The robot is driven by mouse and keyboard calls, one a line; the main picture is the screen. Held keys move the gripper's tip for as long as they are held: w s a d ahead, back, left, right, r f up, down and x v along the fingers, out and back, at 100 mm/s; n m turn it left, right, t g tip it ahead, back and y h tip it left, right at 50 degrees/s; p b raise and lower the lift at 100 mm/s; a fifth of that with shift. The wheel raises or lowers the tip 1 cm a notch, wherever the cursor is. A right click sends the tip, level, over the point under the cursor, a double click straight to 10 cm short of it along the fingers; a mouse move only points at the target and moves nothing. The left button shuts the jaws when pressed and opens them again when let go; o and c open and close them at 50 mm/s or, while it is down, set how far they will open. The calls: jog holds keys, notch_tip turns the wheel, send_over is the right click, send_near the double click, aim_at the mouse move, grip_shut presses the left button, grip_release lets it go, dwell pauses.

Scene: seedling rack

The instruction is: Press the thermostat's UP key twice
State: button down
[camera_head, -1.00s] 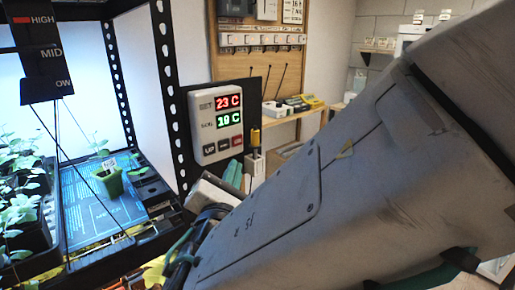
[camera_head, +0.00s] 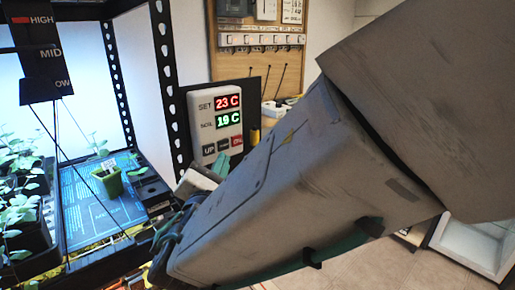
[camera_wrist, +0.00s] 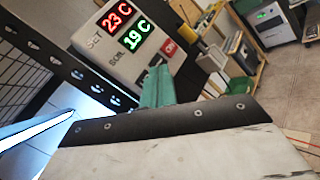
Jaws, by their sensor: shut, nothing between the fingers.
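The white thermostat (camera_head: 203,122) hangs on a dark panel by the rack post. Its red SET display reads 23 C and its green SOIL display reads 19 C. The UP key (camera_head: 209,150) is the dark left key of the bottom row, with another dark key and a red key to its right. My gripper (camera_head: 220,165) has teal fingers, shut and empty, just below the key row in the head view. In the wrist view the thermostat (camera_wrist: 103,48) is tilted, and my gripper (camera_wrist: 156,86) overlaps its lower part, where the UP key is not visible. I cannot tell contact.
The perforated rack post (camera_head: 167,85) stands left of the thermostat. A green pot with a seedling (camera_head: 109,181) sits on the lit shelf. A HIGH/MID/LOW strip (camera_head: 45,55) hangs at the upper left. My arm covers much of the right side.

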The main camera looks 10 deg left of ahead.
jog(key=shift+w+a, duration=0.85)
jog(key=shift+a, duration=0.05)
jog(key=shift+a, duration=0.1)
dwell(1.4)
jog(key=shift+w+a, duration=0.25)
jog(key=shift+w+a, duration=0.2)
jog(key=shift+a, duration=0.05)
dwell(0.7)
jog(key=shift+s+d, duration=0.1)
jog(key=shift+d, duration=0.05)
jog(key=shift+s+d, duration=0.4)
jog(key=shift+d, duration=0.05)
dwell(0.3)
jog(key=s+d, duration=0.3)
jog(key=shift+s+d, duration=0.1)
jog(key=shift+d, duration=0.3)
